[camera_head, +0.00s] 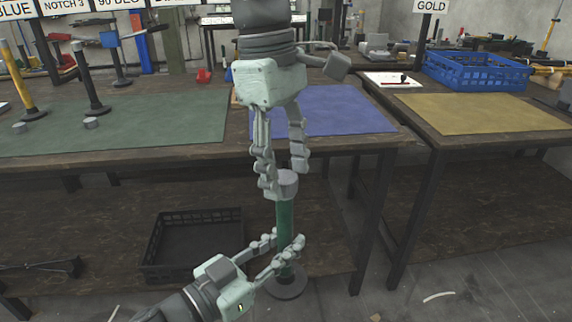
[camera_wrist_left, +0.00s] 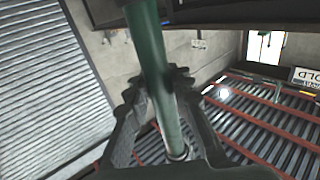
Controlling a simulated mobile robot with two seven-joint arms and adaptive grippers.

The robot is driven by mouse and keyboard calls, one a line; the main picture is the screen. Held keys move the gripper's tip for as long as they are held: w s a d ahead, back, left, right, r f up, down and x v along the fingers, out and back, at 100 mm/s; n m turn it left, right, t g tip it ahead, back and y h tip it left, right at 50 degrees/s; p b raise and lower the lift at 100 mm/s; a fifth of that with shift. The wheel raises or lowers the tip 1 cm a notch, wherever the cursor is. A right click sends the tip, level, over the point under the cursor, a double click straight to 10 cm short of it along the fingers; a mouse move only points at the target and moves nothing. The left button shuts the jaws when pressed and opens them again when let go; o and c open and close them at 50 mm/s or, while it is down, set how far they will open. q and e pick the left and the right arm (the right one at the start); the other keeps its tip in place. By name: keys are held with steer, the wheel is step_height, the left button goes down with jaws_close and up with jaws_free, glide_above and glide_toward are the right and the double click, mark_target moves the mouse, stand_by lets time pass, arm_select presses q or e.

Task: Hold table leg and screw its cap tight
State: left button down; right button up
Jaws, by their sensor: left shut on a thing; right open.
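The green table leg (camera_head: 285,222) is upright in front of the workbench, with a dark round disc (camera_head: 287,284) at its lower end. My left gripper (camera_head: 288,246) is shut on the lower part of the leg. The left wrist view also shows the green leg (camera_wrist_left: 152,50) between the fingers of my left gripper (camera_wrist_left: 160,85). A grey cap (camera_head: 287,181) sits on top of the leg. My right gripper (camera_head: 286,178) points down from above, open, with its fingertips on either side of the cap. I cannot tell if they touch it.
The workbench carries a green mat (camera_head: 120,125), a blue mat (camera_head: 325,111) and a gold mat (camera_head: 480,114). Other legs (camera_head: 88,82) and loose grey caps (camera_head: 91,123) are on the left. A black crate (camera_head: 192,264) stands low at left; a blue crate (camera_head: 475,72) is at the back right.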

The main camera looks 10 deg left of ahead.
steer(key=shift+r, duration=2.3)
steer(key=shift+c, duration=0.5)
